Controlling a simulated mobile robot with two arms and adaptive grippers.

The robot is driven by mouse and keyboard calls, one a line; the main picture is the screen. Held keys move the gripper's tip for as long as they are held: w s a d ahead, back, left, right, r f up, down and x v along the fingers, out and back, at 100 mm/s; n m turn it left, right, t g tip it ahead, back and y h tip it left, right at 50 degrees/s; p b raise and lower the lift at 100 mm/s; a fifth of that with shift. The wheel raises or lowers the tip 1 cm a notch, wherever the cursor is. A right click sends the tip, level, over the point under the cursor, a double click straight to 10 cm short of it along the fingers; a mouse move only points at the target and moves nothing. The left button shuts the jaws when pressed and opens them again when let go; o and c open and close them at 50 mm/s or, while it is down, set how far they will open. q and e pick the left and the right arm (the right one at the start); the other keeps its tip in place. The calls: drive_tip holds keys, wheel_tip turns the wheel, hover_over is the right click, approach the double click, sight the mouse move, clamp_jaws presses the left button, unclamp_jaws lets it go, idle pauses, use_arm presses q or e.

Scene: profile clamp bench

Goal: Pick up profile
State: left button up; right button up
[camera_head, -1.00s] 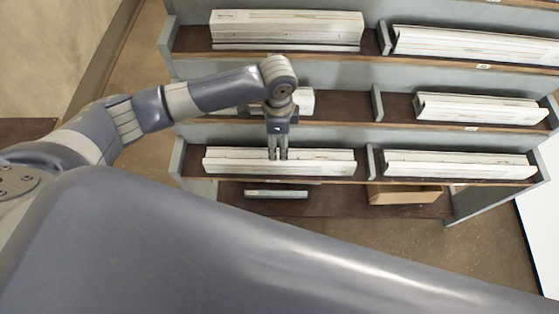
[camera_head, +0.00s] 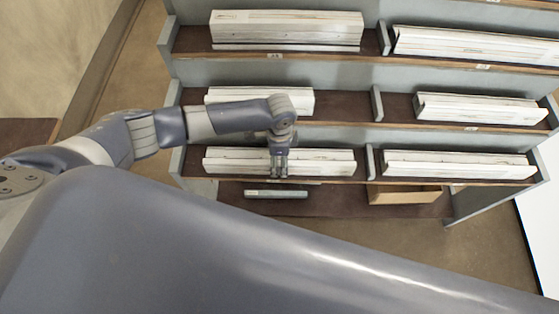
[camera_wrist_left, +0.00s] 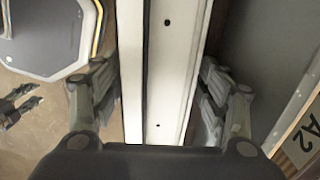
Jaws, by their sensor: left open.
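The white profile (camera_head: 325,162) lies lengthwise on the left part of the lower shelf in the head view. My left gripper (camera_head: 278,174) is at the front of this profile, near its middle, and hides a short piece of it. In the left wrist view the profile (camera_wrist_left: 170,70) runs between the two open fingers of my left gripper (camera_wrist_left: 165,95), one finger on each side. Small holes show along its face. I cannot tell whether either finger touches it.
Another profile (camera_head: 458,164) lies to the right, behind a grey divider (camera_head: 371,161). More profiles lie on the shelves above, such as the middle-left one (camera_head: 308,101). A label (camera_wrist_left: 302,142) marked A2 is at the right in the wrist view.

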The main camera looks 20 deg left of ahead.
use_arm(q)
drive_tip(key=shift+c, duration=0.3)
drive_tip(key=c, duration=1.2)
drive_tip(key=shift+r, duration=0.1)
